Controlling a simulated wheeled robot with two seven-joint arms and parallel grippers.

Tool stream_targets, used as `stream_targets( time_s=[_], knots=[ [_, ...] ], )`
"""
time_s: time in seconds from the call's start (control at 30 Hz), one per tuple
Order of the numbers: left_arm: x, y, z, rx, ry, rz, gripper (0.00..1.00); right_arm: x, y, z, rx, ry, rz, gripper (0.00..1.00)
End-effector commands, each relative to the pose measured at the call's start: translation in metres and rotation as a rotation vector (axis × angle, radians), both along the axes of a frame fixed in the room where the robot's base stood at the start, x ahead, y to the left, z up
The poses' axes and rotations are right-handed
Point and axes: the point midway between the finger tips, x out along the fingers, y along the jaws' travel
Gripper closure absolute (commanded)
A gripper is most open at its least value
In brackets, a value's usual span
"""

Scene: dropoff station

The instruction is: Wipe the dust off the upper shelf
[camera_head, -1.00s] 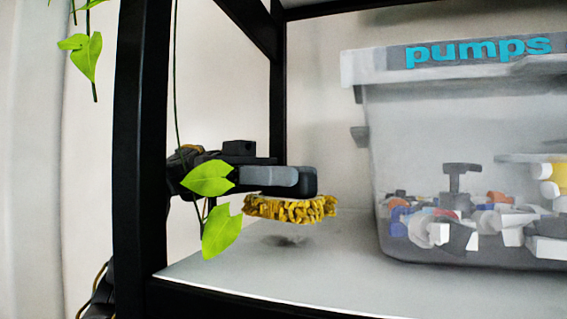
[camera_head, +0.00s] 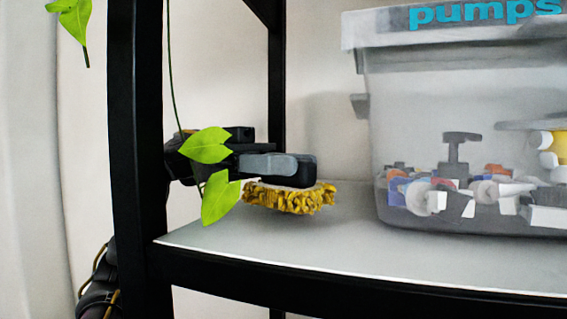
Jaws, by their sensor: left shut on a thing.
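My left gripper (camera_head: 278,166) reaches in from the left, behind the black front post, over the upper shelf (camera_head: 300,255). It is shut on a duster with a yellow, shaggy underside (camera_head: 290,199) and holds it level. The yellow strands hang just above or at the grey shelf surface; I cannot tell whether they touch. A dark patch that could be shadow or dust shows under the duster. Green leaves (camera_head: 218,196) hang in front of the gripper and hide part of it. My right gripper is not in view.
A clear bin (camera_head: 420,110) labelled "pumps", holding several small parts, stands on the right of the shelf. A black post (camera_head: 138,150) rises at the shelf's front left. A vine leaf (camera_head: 78,20) hangs at upper left. Bare shelf lies between duster and bin.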

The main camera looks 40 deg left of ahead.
Motion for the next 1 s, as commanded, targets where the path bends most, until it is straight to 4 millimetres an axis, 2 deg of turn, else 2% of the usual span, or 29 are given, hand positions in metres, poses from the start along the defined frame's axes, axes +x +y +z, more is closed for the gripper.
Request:
stream_targets(
  time_s=[1.0],
  knots=[
    [0.000,0.000,-0.020,0.000,0.000,0.000,0.91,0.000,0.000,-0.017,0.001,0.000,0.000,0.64]
  ],
)
